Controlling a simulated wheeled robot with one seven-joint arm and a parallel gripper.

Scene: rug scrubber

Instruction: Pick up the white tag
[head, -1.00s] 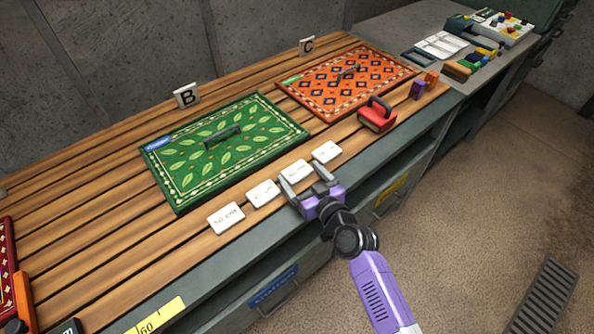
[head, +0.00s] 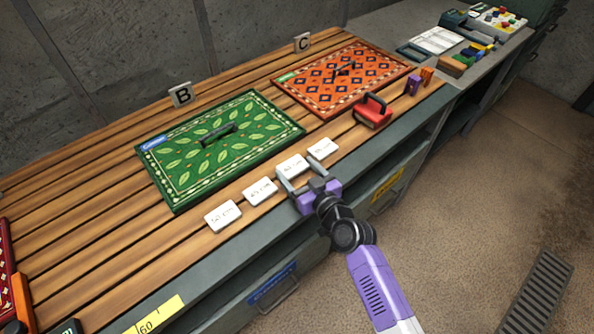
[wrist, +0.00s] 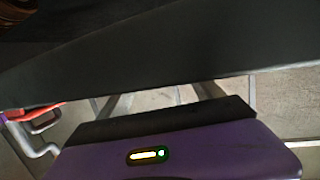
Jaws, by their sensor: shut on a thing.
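I cannot tell whether that tag is off the slats. In the wrist view, my purple gripper body and parts of the fingers show; the tag cannot be made out.
A green leaf-patterned rug (head: 222,150) and an orange rug (head: 340,80) lie behind the tags. Drawers (head: 272,287) are below the bench front. Markers B (head: 181,95) and C (head: 302,42) stand at the back.

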